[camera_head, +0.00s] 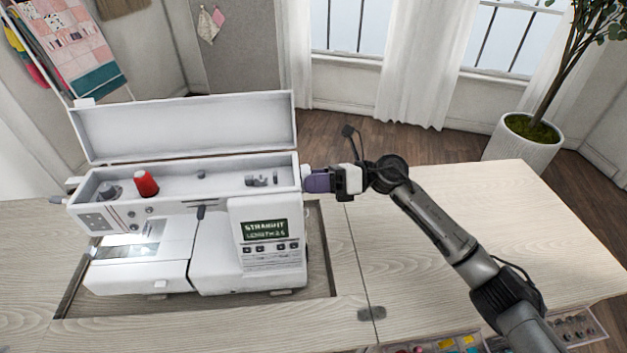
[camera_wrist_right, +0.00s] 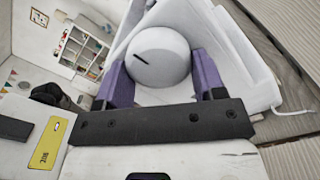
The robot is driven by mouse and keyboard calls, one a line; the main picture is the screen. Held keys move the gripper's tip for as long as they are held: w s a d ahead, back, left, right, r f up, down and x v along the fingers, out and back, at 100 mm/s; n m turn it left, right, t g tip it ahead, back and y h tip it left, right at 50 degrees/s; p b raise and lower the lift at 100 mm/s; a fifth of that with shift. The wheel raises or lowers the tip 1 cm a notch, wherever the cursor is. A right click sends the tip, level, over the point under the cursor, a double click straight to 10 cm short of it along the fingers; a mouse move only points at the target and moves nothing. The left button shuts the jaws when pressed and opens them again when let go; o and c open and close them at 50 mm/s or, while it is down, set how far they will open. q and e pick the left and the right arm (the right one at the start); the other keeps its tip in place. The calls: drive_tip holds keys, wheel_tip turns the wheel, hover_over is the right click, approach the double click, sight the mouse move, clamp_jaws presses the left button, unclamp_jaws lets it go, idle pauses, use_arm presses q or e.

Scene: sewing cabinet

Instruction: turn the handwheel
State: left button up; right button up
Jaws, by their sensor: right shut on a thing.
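The white sewing machine (camera_head: 216,240) sits in the cutout of the wooden table, with its long top lid raised. The handwheel (camera_wrist_right: 158,50) is a round white knob with a dark slot mark, on the machine's right end. In the head view it is mostly hidden behind the fingers. My right gripper (camera_head: 318,182) reaches it from the right. Its purple fingers are shut on the handwheel, one on each side of the knob in the right wrist view. My left gripper is not in view.
A red thread spool (camera_head: 145,184) stands in the machine's open top. The machine's display (camera_head: 265,229) reads STRAIGHT. The table's right half (camera_head: 480,215) is bare except for my arm above it. Open drawers of small items show at the front edge.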

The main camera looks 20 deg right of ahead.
drive_tip(key=o, duration=0.9)
drive_tip(key=p+v, duration=0.2)
drive_tip(key=v, duration=1.2)
